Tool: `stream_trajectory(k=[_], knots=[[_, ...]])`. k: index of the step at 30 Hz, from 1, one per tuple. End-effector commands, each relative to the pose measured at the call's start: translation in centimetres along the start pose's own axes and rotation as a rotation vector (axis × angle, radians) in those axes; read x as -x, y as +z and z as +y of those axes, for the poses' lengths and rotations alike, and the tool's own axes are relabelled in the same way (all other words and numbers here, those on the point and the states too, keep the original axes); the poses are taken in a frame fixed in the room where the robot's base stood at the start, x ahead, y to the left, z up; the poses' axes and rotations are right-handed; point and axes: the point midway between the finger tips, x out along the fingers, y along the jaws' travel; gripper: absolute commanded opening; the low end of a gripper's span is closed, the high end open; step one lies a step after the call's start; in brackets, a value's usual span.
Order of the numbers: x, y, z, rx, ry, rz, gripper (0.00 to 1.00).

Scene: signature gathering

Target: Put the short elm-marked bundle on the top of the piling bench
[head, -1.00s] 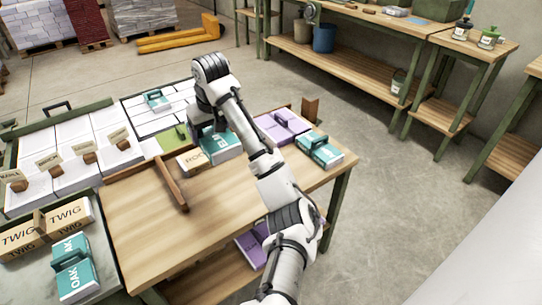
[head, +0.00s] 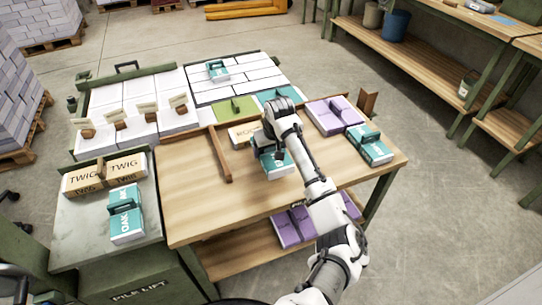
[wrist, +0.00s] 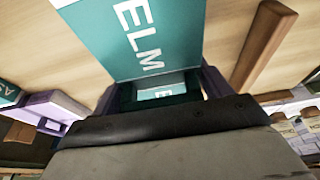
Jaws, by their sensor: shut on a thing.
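My gripper (head: 272,155) is shut on a teal and white bundle (head: 278,168). In the wrist view the bundle's teal face (wrist: 130,40) reads ELM, and wood shows beyond it. The arm hides part of the bundle. I cannot tell whether it touches the bench top.
A wooden strip (head: 220,155) crosses the bench top on the left. Purple bundles (head: 330,114) and a teal bundle (head: 369,146) are at the right. Another teal piece (head: 278,95) is behind the gripper. TWIG boxes (head: 105,173) and an OAK bundle (head: 126,214) stand left. The bench's front is clear.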

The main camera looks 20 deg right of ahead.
Motion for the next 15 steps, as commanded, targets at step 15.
stream_trajectory(k=[15], knots=[[-4.5,1.4,0.0,0.0,0.001,0.002,0.47]])
